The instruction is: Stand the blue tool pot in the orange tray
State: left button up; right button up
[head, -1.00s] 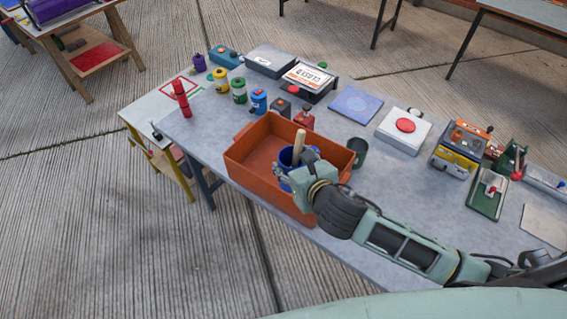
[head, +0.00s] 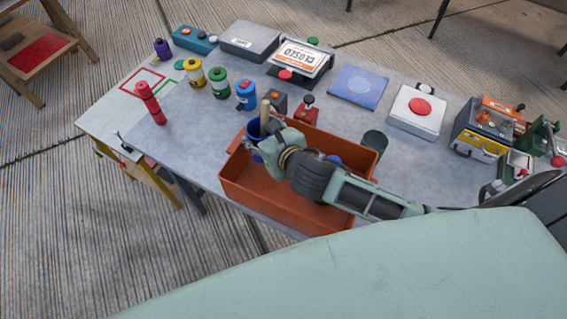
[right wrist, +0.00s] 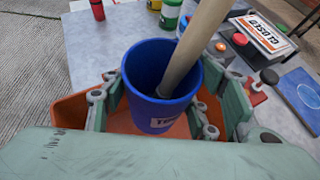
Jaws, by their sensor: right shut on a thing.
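The blue tool pot (head: 256,132) is held by my right gripper (head: 262,148) at the back left of the orange tray (head: 275,202). In the right wrist view the pot (right wrist: 152,75) sits between the two fingers, close to upright, with its mouth up and a pale label on its side. A wooden handle (right wrist: 195,48) sticks out of it. The orange tray (right wrist: 68,110) shows below and around the pot; I cannot tell whether the pot touches its floor. Another blue thing (head: 335,158) shows partly behind my right arm, over the tray. My left gripper is not in view.
A dark green cup (head: 374,142) stands by the tray's right end. A small red device (head: 306,110) and a blue canister (head: 246,95) stand close behind it. A red bottle (head: 150,102) is to the left.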

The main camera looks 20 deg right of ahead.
notch_tip(320, 180, down, 5)
jog(key=shift+s+r, duration=0.1)
jog(key=shift+s, duration=0.05)
notch_tip(320, 180, down, 4)
jog(key=shift+r, duration=0.25)
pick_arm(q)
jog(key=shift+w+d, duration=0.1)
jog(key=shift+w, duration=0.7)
pick_arm(e)
jog(key=shift+f, duration=0.15)
jog(key=shift+f, duration=0.15)
jog(key=o, duration=1.4)
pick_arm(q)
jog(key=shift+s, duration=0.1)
